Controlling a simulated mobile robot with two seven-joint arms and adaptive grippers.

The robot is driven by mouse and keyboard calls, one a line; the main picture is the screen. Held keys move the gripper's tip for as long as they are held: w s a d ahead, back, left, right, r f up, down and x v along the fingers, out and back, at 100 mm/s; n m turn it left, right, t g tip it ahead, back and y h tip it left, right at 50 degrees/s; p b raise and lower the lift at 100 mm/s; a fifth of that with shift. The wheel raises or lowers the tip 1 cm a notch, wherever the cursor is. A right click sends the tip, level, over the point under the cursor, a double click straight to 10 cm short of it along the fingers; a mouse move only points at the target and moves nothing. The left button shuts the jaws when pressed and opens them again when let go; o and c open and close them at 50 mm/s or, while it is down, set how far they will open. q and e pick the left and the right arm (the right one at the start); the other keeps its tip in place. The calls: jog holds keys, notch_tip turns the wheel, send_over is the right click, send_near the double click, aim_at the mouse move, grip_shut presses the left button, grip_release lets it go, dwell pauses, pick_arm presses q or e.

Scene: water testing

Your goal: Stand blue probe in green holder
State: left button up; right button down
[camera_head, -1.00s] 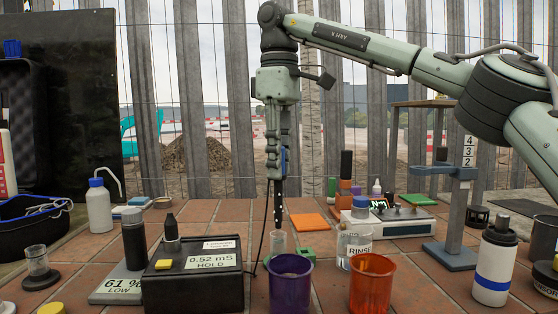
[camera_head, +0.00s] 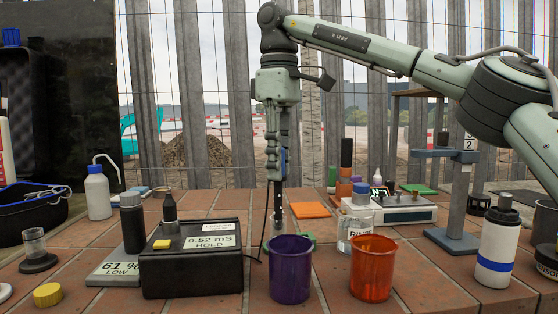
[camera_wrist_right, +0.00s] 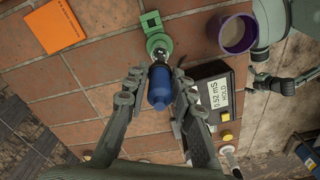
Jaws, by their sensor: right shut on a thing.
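My right gripper (camera_head: 278,178) points down and is shut on the blue probe (camera_head: 284,160), whose blue cap shows between the fingers in the right wrist view (camera_wrist_right: 159,88). The probe hangs about upright. Its dark shaft and grey tip reach down behind the purple cup. The green holder (camera_head: 309,239) lies on the tiles, mostly hidden behind that cup. In the right wrist view the holder's round ring (camera_wrist_right: 158,42) lies in line with the probe's lower end; I cannot tell whether the tip is inside it. A dark jointed part at that view's right edge may be my left gripper (camera_wrist_right: 284,85).
The purple cup (camera_head: 290,275) and orange cup (camera_head: 372,270) stand in front of the holder. A black meter (camera_head: 192,275) is at left, with a cable near the probe. A rinse bottle (camera_head: 360,222) stands at right. An orange sheet (camera_head: 310,210) lies flat behind.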

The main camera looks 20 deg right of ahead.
jog(key=shift+f+b, duration=1.25)
jog(key=shift+f, duration=0.35)
jog(key=c, duration=1.2)
grip_release()
jog(key=shift+r, duration=0.1)
jog(key=shift+r+p, duration=0.2)
jog(key=shift+p, duration=0.1)
jog(key=shift+r+p, duration=3.2)
jog(key=shift+r, duration=0.6)
